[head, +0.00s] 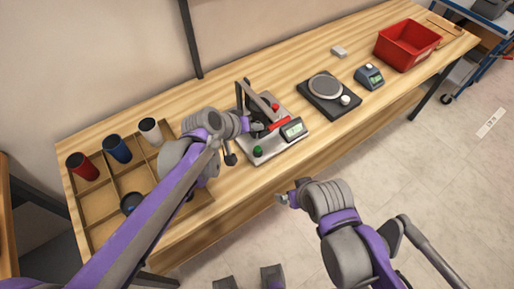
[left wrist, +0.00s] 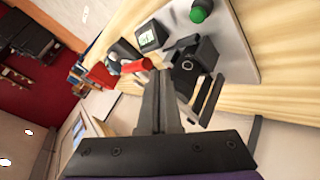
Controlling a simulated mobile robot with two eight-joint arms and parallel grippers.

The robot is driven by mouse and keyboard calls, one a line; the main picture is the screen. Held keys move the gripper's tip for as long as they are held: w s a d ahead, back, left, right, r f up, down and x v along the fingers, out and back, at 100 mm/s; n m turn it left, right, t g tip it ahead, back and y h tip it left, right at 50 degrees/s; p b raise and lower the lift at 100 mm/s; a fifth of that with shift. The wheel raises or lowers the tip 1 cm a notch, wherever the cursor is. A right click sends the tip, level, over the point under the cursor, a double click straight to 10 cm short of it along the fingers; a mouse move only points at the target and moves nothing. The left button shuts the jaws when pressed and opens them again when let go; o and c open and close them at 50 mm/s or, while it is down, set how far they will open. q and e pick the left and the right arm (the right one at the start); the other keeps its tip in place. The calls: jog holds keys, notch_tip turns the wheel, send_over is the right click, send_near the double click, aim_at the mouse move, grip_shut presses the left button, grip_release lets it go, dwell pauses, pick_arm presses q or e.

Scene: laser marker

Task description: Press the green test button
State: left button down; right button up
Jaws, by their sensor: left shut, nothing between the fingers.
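The green button (head: 258,150) sits on the front left corner of the laser marker's grey base plate (head: 270,153).
The marker carries a small display (head: 292,129), a red part (head: 279,123) and a dark upright frame. A wooden tray (head: 91,207) with cups stands left. A round-plate device (head: 325,86), a small blue-grey device (head: 369,76) and a red bin (head: 407,45) stand right.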

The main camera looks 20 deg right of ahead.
pick_arm(q)
jog(key=b, duration=0.5)
send_over(256, 152)
notch_tip(256, 152, down, 8)
jog(key=shift+r, duration=0.1)
jog(key=shift+f+b, duration=0.45)
jog(key=shift+f, duration=0.05)
jog(key=shift+f, duration=0.15)
dwell(1.2)
jog(key=shift+f+b, duration=0.25)
jog(key=shift+b, duration=0.05)
jog(key=shift+f+b, duration=0.35)
jog(key=shift+f, duration=0.15)
dwell(0.7)
jog(key=shift+r, duration=0.1)
jog(key=shift+r+p, duration=0.7)
jog(key=shift+r, duration=0.15)
